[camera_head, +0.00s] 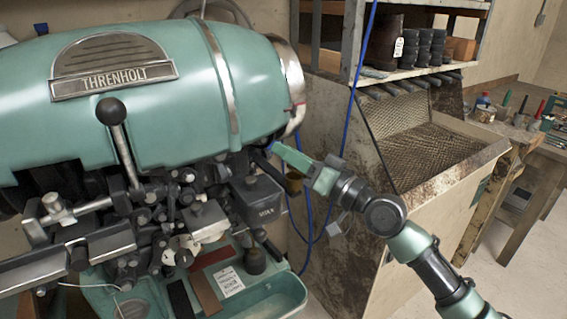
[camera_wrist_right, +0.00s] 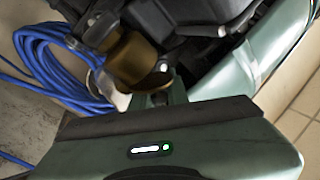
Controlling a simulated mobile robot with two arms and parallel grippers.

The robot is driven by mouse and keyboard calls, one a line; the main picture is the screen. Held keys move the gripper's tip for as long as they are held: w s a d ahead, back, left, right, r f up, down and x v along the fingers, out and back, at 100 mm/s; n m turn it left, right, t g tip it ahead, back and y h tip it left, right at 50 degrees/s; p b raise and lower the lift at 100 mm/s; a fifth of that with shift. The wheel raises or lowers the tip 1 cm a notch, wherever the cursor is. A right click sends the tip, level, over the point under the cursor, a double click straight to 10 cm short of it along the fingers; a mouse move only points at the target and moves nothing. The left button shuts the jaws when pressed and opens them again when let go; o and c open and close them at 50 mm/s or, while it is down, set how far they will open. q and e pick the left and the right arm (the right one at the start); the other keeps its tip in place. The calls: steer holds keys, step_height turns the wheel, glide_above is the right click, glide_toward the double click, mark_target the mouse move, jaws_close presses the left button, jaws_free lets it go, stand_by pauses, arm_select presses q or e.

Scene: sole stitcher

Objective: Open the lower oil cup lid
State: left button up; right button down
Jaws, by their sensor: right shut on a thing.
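The teal sole stitcher (camera_head: 150,90) fills the left of the head view. A small brass oil cup (camera_head: 293,183) sits low on the machine's right side, just below my right gripper (camera_head: 277,151). In the right wrist view the brass cup (camera_wrist_right: 132,58) is large, right in front of my right gripper's fingertips (camera_wrist_right: 152,98). The right gripper is shut at the cup's lid edge. The lid itself is mostly hidden by the fingers, so its angle cannot be told. My left gripper is not in view.
Blue cable (camera_head: 307,235) hangs behind the cup, and its coils (camera_wrist_right: 50,55) lie beside it in the wrist view. A dirty bin with mesh (camera_head: 410,135) stands to the right. A green tray (camera_head: 275,300) is below the machine.

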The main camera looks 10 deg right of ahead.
steer(key=m, duration=0.1)
steer(key=d+m+t, duration=0.1)
steer(key=m, duration=0.1)
steer(key=shift+w+r+m+t+h, duration=0.2)
steer(key=shift+m+t+h, duration=0.1)
steer(key=shift+w+d+f+m+t+h+p, duration=0.15)
steer(key=shift+d+m+t+h+p, duration=0.55)
steer(key=shift+m, duration=1.55)
steer(key=shift+w+d+m+t+h+p, duration=0.35)
steer(key=shift+m+t+h+p, duration=0.6)
steer(key=shift+m, duration=1.25)
steer(key=shift+w+d+f+m+t+h+p, duration=0.15)
steer(key=shift+d+m+t+h+p, duration=0.65)
steer(key=shift+m, duration=1.45)
steer(key=shift+a+g+h, duration=0.15)
steer(key=shift+g+h, duration=0.1)
steer(key=shift+g, duration=0.1)
steer(key=c, duration=1.4)
jaws_free()
steer(key=b+v, duration=0.2)
steer(key=v, duration=0.5)
steer(key=shift+s+f, duration=0.15)
steer(key=shift+s, duration=0.15)
